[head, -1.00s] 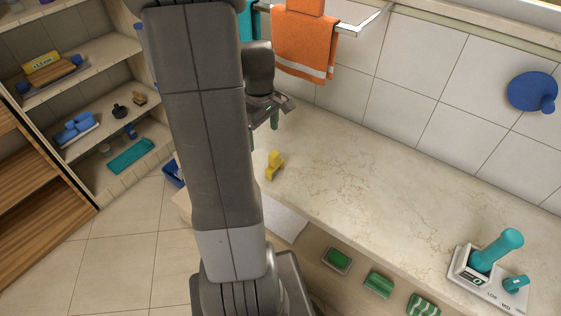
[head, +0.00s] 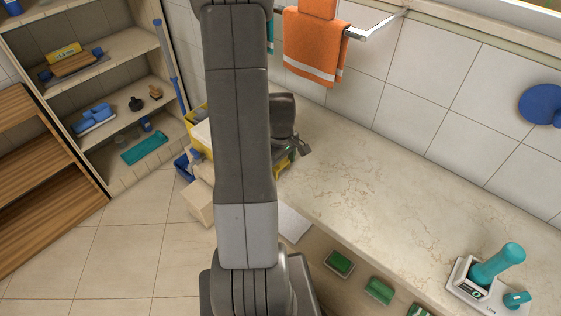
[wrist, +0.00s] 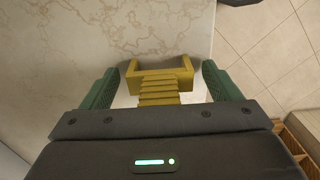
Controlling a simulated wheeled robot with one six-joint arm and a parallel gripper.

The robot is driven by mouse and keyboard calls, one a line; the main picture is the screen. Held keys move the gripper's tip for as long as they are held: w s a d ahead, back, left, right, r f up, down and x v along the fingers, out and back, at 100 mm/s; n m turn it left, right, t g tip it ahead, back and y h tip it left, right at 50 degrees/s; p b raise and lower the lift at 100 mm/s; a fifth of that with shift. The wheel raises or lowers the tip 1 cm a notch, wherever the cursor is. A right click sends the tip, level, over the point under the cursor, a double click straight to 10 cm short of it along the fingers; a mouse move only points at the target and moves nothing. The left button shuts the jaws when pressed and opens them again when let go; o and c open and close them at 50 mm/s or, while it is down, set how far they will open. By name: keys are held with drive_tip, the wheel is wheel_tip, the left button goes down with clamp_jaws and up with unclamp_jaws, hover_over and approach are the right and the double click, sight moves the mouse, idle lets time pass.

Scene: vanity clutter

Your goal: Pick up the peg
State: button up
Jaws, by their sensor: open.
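A yellow piece, which I take to be the peg (wrist: 158,88), lies on the marble counter in the wrist view. It has a ribbed stem and a wider, fork-like end. My gripper (wrist: 160,72) is open, with one green finger on each side of the peg and a visible gap on both sides. The near end of the stem is hidden behind the gripper body. In the head view only a bit of yellow (head: 284,163) shows beneath my gripper; my arm hides the rest.
The counter (head: 370,190) is clear to the right of my gripper. A teal-handled device (head: 497,265) stands at its far right. An orange towel (head: 315,50) hangs on a rail above. Shelves (head: 125,75) stand at the left. Blue and yellow containers are partly hidden behind my arm.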

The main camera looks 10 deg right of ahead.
drive_tip(key=shift+f, duration=0.2)
drive_tip(key=shift+c, duration=0.4)
drive_tip(key=c, duration=1)
drive_tip(key=shift+o, duration=0.2)
